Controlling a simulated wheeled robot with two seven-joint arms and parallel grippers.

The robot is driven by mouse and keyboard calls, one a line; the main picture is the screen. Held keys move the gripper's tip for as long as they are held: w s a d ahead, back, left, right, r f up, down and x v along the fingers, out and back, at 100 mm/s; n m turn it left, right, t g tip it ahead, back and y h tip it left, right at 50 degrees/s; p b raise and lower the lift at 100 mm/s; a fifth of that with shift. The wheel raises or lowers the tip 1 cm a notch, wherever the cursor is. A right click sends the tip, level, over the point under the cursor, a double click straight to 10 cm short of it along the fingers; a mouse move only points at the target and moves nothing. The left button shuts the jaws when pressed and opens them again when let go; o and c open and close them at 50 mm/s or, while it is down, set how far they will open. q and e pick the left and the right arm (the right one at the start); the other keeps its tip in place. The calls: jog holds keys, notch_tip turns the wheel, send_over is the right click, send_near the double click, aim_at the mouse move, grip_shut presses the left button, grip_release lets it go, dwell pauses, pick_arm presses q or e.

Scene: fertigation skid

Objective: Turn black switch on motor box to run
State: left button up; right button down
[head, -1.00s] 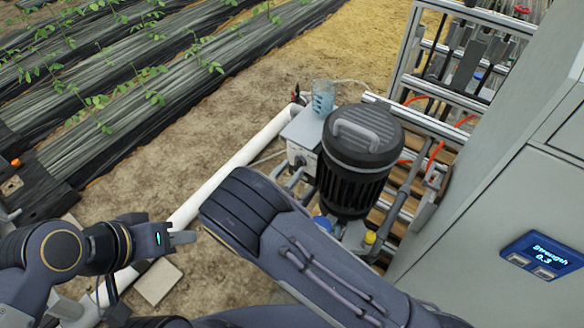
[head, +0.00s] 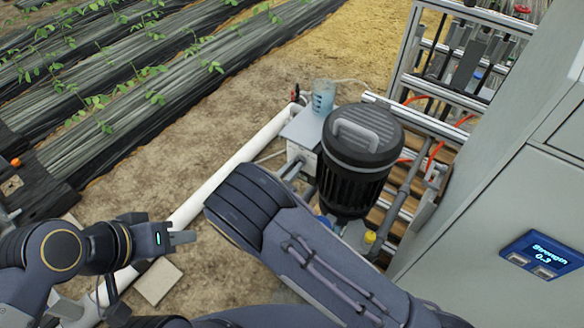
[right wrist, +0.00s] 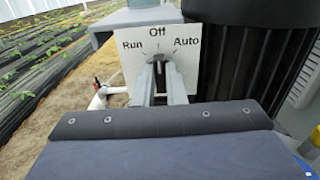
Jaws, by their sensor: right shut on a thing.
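The motor box (head: 302,129) is a grey box left of the black motor in the head view. In the right wrist view, its white label plate (right wrist: 202,68) reads Run at left, Off at top and Auto at right. The black switch (right wrist: 159,66) sits below Off between my right fingers and looks upright, toward Off; the fingers hide part of it. My right gripper (right wrist: 161,72) is shut on the switch. In the head view, it reaches the box's front behind my forearm. My left gripper (head: 186,238) is away at the lower left, over the ground; its finger gap is unclear.
The black ribbed motor (head: 358,160) stands close to the right of the box. A white pipe (head: 232,168) runs along the left. A grey cabinet (head: 500,190) fills the right side.

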jog(key=n+p, duration=0.1)
jog(key=n, duration=0.2)
jog(key=shift+a+n, duration=0.1)
jog(key=shift+n, duration=0.3)
jog(key=n+p, duration=0.1)
jog(key=n, duration=0.3)
jog(key=shift+n+p, duration=0.35)
jog(key=shift+n, duration=0.05)
jog(key=shift+f, duration=0.1)
jog(key=c, duration=1.5)
grip_release()
jog(key=shift+v, duration=3.9)
jog(key=shift+a, duration=0.1)
